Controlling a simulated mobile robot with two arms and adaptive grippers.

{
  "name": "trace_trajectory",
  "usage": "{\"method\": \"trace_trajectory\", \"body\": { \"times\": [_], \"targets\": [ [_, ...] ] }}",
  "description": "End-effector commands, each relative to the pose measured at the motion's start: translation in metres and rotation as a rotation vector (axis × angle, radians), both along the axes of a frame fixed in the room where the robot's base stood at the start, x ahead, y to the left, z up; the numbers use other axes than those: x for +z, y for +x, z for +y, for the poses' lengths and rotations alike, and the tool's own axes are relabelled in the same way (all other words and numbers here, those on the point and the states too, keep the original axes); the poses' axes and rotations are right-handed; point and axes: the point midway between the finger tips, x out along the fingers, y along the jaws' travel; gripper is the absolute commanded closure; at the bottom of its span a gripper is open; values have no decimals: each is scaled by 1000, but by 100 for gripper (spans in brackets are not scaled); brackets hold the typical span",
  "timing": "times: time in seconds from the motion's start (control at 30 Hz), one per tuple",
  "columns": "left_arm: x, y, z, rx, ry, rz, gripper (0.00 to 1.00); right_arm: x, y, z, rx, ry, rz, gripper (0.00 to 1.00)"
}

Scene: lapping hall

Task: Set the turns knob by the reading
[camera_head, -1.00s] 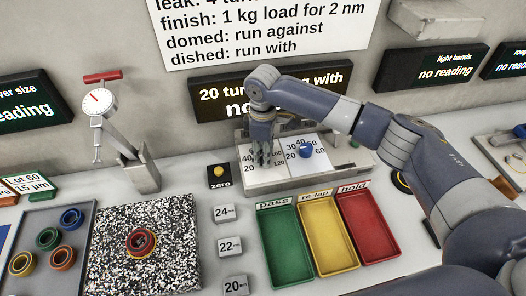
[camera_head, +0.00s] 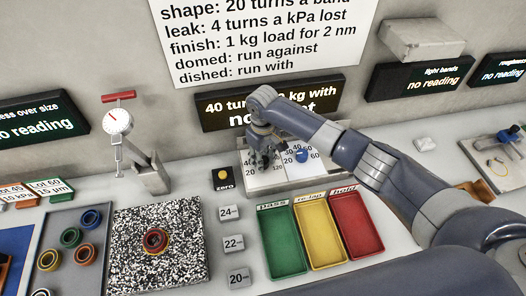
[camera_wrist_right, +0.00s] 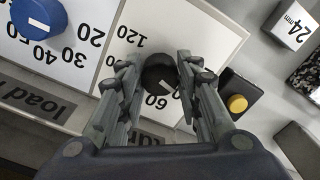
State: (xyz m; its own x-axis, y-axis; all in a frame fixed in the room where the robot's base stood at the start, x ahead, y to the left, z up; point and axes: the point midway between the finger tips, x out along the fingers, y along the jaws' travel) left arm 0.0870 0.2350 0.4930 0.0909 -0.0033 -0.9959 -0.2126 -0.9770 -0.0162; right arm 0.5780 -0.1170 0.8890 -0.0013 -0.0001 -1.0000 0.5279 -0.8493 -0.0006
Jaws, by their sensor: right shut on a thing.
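The black turns knob (camera_wrist_right: 158,78) sits on a white dial panel (camera_wrist_right: 185,45) with 120 and 60 visible around it. Its short white mark is on the side towards the 60. My right gripper (camera_wrist_right: 158,68) has its fingers on both sides of the knob and is shut on it. In the head view my right gripper (camera_head: 264,160) hides the knob and part of the dial. The display (camera_head: 213,112) behind reads "40 turns", then a partly hidden load ending in "kg with"; its second line is mostly covered by my arm. My left gripper is not in view.
A blue load knob (camera_head: 302,155) is beside the turns dial. A yellow zero button (camera_head: 222,175) is to the left. Green (camera_head: 285,240), yellow (camera_head: 322,235) and red (camera_head: 357,225) trays lie in front. A ring (camera_head: 155,241) lies on the speckled plate (camera_head: 130,265).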

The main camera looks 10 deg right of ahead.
Motion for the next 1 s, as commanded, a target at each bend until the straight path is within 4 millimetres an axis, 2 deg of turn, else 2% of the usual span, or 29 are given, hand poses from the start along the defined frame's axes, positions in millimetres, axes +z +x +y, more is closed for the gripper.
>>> {"method": "trace_trajectory", "body": {
  "times": [0.03, 0.3, 0.87, 0.9, 0.97, 1.0],
  "targets": [
    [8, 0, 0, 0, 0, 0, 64, 3, -1, 1, -28, 2, 2, 92],
    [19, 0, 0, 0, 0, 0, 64, 2, 0, 1, -137, 2, 1, 92],
    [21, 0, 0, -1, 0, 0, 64, 0, 1, 0, -168, 0, -2, 92],
    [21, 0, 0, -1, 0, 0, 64, 0, 1, 0, -168, 0, -2, 61],
    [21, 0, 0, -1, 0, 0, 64, 0, 1, 0, -168, 0, -2, 48],
    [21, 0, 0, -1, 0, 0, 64, 0, 1, 0, -167, 0, -2, 48]
  ]
}}
